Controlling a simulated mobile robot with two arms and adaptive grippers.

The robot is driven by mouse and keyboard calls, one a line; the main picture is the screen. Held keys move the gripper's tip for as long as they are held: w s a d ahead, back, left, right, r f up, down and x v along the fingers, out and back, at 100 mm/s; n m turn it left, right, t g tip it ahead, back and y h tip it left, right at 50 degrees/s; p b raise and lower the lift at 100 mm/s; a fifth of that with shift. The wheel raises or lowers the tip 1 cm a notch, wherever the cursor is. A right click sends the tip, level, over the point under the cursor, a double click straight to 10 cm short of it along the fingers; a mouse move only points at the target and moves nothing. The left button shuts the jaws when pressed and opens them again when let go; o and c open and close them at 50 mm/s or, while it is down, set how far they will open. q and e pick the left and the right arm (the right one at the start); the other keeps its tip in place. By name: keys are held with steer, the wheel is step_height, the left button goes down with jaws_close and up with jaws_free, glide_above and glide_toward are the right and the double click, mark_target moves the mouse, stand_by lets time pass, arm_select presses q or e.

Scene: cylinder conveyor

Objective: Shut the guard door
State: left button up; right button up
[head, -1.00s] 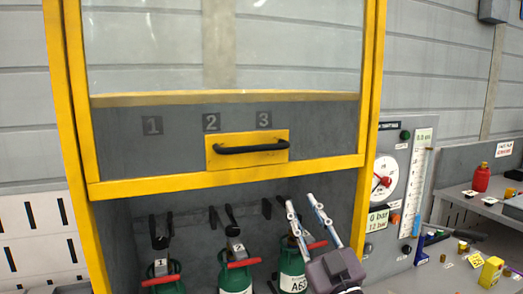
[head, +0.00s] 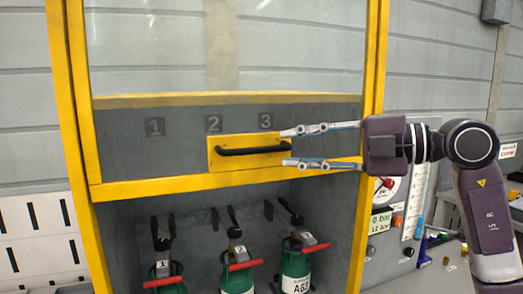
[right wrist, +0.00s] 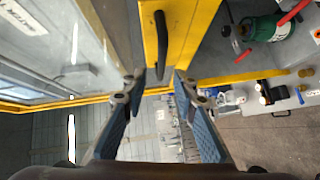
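The guard door is a yellow-framed clear panel with a grey lower band (head: 330,120), raised above the cabinet opening. Its black bar handle (head: 240,151) sits on a yellow plate (head: 218,163). My right gripper (head: 287,148) is open, its fingertips at the handle's right end, one above and one below its level. In the right wrist view the handle (right wrist: 160,45) lies ahead of the open fingers (right wrist: 157,88), with nothing held between them. My left gripper is not in view.
Green cylinders 1 (head: 165,285), 2 (head: 236,280) and a third (head: 296,270) stand in the open cabinet below the door. A gauge panel (head: 412,200) is at the right, partly hidden by my right arm. A workbench with small items (head: 445,262) lies beyond.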

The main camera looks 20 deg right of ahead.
mark_target(265, 151)
steer(key=p+x, duration=0.2)
steer(key=x, duration=0.4)
steer(key=shift+w+p, duration=0.25)
steer(key=shift+p, duration=0.05)
steer(key=shift+w+a+f, duration=0.25)
steer(key=shift+w+a, duration=0.15)
steer(key=shift+a, duration=0.1)
jaws_close()
steer(key=shift+f, duration=0.1)
